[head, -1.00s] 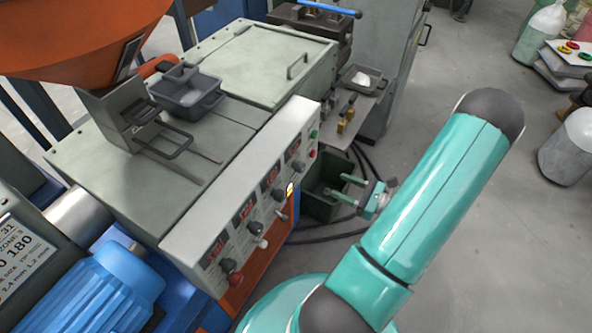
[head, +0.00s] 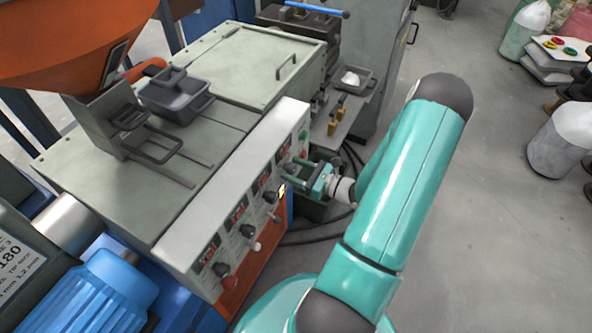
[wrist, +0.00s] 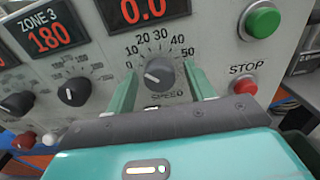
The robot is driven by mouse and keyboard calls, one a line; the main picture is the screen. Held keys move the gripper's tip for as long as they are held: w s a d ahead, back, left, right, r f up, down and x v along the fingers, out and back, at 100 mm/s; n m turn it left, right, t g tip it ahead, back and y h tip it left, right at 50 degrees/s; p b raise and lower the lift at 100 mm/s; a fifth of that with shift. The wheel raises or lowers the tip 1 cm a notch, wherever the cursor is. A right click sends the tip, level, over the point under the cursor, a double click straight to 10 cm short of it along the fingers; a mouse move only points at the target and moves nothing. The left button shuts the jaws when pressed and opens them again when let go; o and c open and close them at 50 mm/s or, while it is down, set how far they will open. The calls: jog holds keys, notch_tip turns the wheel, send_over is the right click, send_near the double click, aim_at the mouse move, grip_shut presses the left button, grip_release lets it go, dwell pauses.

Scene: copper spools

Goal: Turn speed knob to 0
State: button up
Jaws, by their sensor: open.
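The speed knob (wrist: 159,73) is a grey round knob on the control panel, seen in the wrist view with a dial marked 0 to 50 around it and "SPEED" below. Its white pointer line points to the left and slightly up, near the 0 side. The display above it (wrist: 143,9) reads 0.0. My gripper (wrist: 158,85) is open, with one green finger on each side of the knob; I cannot tell whether they touch it. In the head view my gripper (head: 298,172) is at the far end of the control panel (head: 228,205), and the knob is hard to make out there.
A green button (wrist: 262,21) and a red STOP button (wrist: 243,85) are close to the right of the speed knob. The zone 3 knob (wrist: 74,91) is to the left.

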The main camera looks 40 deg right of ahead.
jog(key=shift+c, duration=0.4)
jog(key=c, duration=0.9)
jog(key=shift+n, duration=2.9)
jog(key=o, duration=1)
